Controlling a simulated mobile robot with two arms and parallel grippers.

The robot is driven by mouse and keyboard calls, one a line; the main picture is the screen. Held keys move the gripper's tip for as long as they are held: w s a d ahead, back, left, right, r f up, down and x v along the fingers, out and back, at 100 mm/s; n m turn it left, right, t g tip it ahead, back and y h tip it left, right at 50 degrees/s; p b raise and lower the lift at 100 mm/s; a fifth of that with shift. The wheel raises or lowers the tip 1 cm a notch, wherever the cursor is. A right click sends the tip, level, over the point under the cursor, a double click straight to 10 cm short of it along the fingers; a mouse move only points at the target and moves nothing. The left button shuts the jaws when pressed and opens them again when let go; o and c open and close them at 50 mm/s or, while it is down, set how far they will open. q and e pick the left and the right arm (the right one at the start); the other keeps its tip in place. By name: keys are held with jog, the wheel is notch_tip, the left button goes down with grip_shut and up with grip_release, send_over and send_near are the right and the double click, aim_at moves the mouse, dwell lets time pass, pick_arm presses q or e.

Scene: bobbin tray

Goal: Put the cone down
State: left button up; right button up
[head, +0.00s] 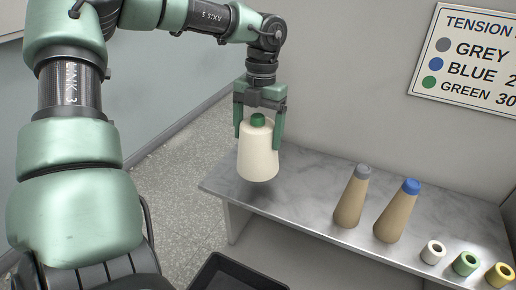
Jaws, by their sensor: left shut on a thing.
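A cream cone (258,157) with a green top hangs in my left gripper (259,126). The gripper points down, with one finger on each side of the cone's upper part. The cone is upright near the left end of a grey marble shelf (300,190). I cannot tell whether its base touches the shelf. My right gripper is not in view.
A tan cone with a grey top (350,197) and one with a blue top (396,212) stand upright on the shelf. White (433,252), green (465,263) and yellow (499,275) bobbins sit at its right. A dark tray (215,267) is at the bottom. A sign (470,60) hangs on the wall.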

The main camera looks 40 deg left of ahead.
pick_arm(q)
notch_tip(320, 180, down, 5)
jog(key=shift+f, duration=0.1)
jog(key=o, duration=1.8)
jog(key=shift+r, duration=0.2)
jog(key=r, duration=0.4)
jog(key=w+r, duration=0.1)
jog(key=r, duration=0.6)
jog(key=shift+w+a+r, duration=0.15)
jog(key=shift+a+r, duration=0.05)
jog(key=shift+r, duration=0.2)
